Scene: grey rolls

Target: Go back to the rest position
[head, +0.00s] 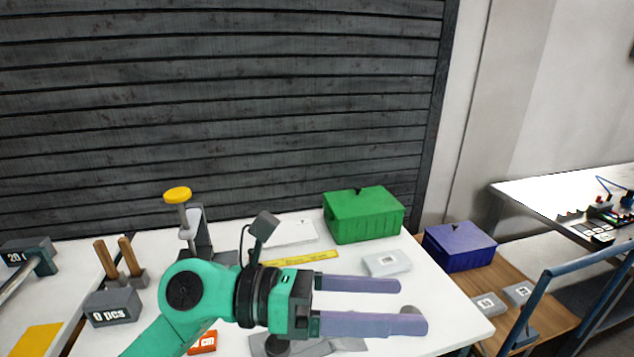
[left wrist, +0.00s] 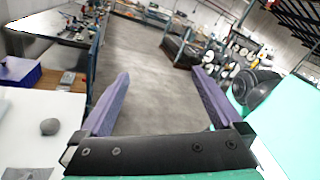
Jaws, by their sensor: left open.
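My left gripper (head: 372,305) reaches in from the lower left of the head view, over the white table (head: 440,325). Its two purple fingers are spread apart and point right, with nothing between them. In the left wrist view the open fingers (left wrist: 160,105) frame bare floor beyond the table. My right gripper is in neither view.
A green box (head: 363,215), a small labelled grey block (head: 386,263) and a yellow ruler (head: 300,258) lie behind the gripper. A blue box (head: 460,246) stands on a wooden surface to the right. A grey stone (left wrist: 49,127) lies on the table.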

